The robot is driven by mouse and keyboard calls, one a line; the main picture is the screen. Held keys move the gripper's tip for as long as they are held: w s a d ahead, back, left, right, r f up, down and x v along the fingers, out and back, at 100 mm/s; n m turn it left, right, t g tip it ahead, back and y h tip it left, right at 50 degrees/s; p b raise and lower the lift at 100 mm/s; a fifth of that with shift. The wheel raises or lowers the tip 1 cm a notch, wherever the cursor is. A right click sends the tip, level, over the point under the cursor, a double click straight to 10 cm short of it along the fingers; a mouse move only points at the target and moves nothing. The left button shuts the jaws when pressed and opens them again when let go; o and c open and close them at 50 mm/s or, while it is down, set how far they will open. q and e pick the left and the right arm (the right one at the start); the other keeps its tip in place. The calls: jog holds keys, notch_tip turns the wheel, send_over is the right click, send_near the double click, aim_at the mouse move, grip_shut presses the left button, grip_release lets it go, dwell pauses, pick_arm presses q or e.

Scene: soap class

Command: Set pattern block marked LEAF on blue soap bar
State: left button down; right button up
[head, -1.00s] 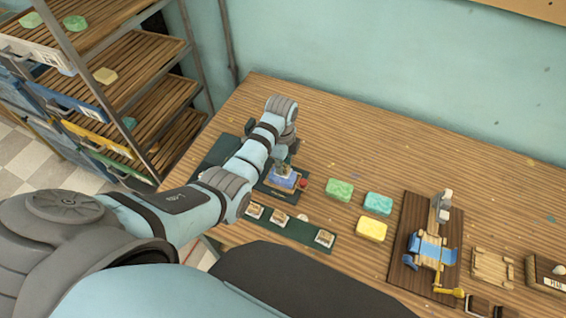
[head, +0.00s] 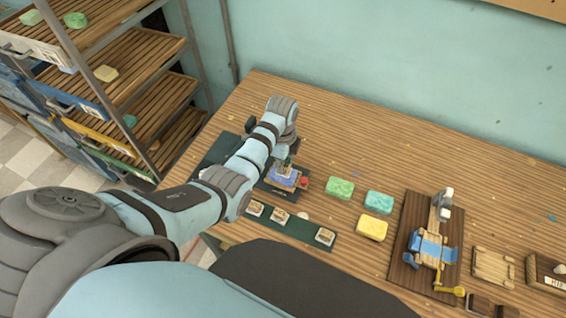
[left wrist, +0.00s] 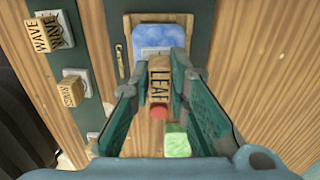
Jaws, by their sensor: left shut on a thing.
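My left gripper (head: 285,168) is shut on the wooden block marked LEAF (left wrist: 160,80), whose lettered side shows between the green fingers in the left wrist view. The blue soap bar (left wrist: 146,34) lies in a wooden holder just beyond the block; in the head view the soap (head: 283,181) is right below my fingers. A pale square shows on the soap by the block. I cannot tell whether block and soap touch. My right gripper is not in view.
Other blocks stand on a dark green strip (head: 298,236), among them WAVE (left wrist: 38,36). Green (head: 340,188), teal (head: 379,202) and yellow (head: 372,228) soaps lie to the right. A wooden board with a blue device (head: 432,246) stands further right. The back of the table is clear.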

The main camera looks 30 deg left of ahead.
pick_arm(q)
jog(key=shift+f, duration=0.2)
jog(key=c, duration=1.5)
grip_release()
jog(key=shift+o, duration=0.4)
jog(key=o, duration=0.4)
jog(key=shift+c, duration=0.2)
notch_tip(320, 180, up, 2)
jog(key=shift+r, duration=2)
